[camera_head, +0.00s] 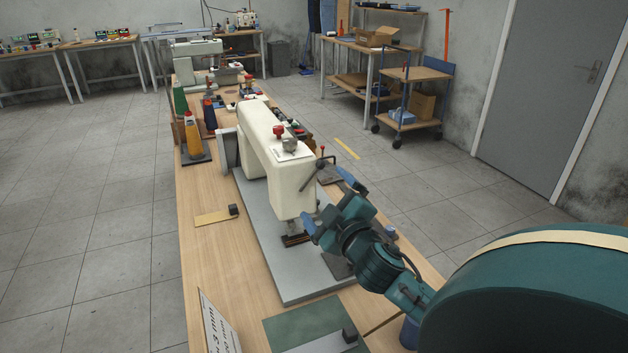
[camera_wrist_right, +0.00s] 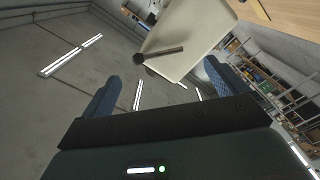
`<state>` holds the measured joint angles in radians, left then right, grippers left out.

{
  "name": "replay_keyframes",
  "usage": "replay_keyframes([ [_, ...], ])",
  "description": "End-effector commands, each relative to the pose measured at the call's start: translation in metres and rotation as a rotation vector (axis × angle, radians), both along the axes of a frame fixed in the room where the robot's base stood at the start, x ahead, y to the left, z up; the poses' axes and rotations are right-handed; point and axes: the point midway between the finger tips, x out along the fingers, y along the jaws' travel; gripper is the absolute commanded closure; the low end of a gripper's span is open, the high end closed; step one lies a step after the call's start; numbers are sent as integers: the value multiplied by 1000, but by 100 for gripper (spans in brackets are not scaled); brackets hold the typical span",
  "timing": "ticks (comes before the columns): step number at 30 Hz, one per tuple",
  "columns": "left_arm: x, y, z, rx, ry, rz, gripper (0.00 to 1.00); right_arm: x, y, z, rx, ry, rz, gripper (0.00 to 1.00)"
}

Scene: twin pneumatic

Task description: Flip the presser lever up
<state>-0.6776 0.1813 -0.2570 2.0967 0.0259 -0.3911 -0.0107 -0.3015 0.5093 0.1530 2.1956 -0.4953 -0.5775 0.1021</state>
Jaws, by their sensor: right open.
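A white sewing machine (camera_head: 292,165) stands on a grey base plate in the middle of the bench. A dark lever (camera_head: 312,178) sits on the end of its head and slants down to the left in the head view. In the right wrist view the lever (camera_wrist_right: 165,53) is a dark bar with a round knob, against the white housing (camera_wrist_right: 190,35). My right gripper (camera_head: 329,200) is open and empty, its blue fingers facing the machine's head. In the wrist view the lever lies ahead of and between the fingertips (camera_wrist_right: 160,85), apart from them. My left gripper is out of view.
Thread cones (camera_head: 193,137) stand at the bench's left edge, with a second machine (camera_head: 197,52) behind. A green mat (camera_head: 303,323) and a printed sign (camera_head: 218,325) lie at the front. The bench's left front is mostly clear.

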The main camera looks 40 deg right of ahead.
Motion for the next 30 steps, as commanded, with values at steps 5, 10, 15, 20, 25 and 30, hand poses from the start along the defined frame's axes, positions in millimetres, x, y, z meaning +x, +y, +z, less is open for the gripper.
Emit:
replay_keyframes([
  [5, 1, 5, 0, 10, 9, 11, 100, 33, -11, 2, -1, -1, 0, 2],
  [10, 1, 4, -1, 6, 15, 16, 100, 52, -16, 0, 0, 0, 1, 2],
  [15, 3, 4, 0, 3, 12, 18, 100, 58, -18, -1, 0, 1, 1, 2],
  [20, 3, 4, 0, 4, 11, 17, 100, 58, -18, -1, 0, 1, 1, 2],
  [25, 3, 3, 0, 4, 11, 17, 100, 58, -18, -1, 0, 1, 1, 10],
  [30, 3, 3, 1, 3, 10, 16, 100, 58, -18, -1, 2, 3, 3, 24],
])
